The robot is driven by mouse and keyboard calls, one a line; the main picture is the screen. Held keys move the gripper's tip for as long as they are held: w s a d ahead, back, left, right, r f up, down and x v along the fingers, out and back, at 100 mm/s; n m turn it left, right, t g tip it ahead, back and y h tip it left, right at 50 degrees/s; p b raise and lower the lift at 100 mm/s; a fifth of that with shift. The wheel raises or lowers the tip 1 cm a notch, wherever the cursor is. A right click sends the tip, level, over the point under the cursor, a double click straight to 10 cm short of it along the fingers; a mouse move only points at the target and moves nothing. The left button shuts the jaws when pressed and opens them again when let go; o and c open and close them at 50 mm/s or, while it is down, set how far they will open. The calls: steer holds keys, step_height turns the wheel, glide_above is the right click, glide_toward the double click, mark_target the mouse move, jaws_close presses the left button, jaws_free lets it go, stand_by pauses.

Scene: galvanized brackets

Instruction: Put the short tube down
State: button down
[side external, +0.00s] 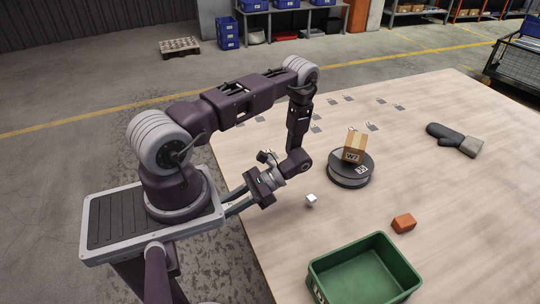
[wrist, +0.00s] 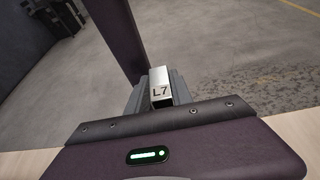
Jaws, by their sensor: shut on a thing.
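The short tube (wrist: 160,83) is a silver, square-section piece marked L7, seen in the wrist view between my fingers. My gripper (wrist: 157,98) is shut on it. In the side external view my gripper (side external: 231,206) points down and to the left, near the table's left edge and close to my base. The wrist view shows mostly grey floor beyond the tube.
The wooden table (side external: 260,145) bears a small white cube (side external: 311,200), an orange block (side external: 403,223), and a green bin (side external: 365,268). A dark glove (side external: 455,139) lies right; several flat grey pieces lie behind.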

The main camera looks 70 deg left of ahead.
steer(key=w+a+m+t+y, duration=0.1)
steer(key=w+a+m+y, duration=0.1)
steer(key=a, duration=0.3)
steer(key=w+a+m+t+y, duration=0.2)
steer(key=a+m+y, duration=0.2)
steer(key=a, duration=0.1)
steer(key=w+a+m+t+y, duration=0.1)
steer(key=w+a+m+y, duration=0.1)
steer(key=a, duration=0.4)
steer(key=shift+w+a+r+m+t+y, duration=0.1)
steer(key=shift+w+r+m+t+y, duration=0.05)
steer(key=shift+m+y, duration=0.35)
steer(key=shift+w+r+m+t+y, duration=0.15)
steer(key=shift+m+y, duration=0.25)
steer(key=shift+y, duration=0.2)
steer(key=w+a+r+m+t+y, duration=0.2)
steer(key=w+a+m+t+y, duration=0.15)
steer(key=w+a, duration=0.35)
steer(key=r+m+t, duration=0.2)
steer(key=m+t, duration=0.3)
glide_above(270, 155)
steer(key=shift+t, duration=0.25)
step_height(270, 155, down, 10)
steer(key=shift+r, duration=0.25)
steer(key=shift+f, duration=0.3)
steer(key=c, duration=1.1)
jaws_free()
steer(key=shift+f, duration=0.1)
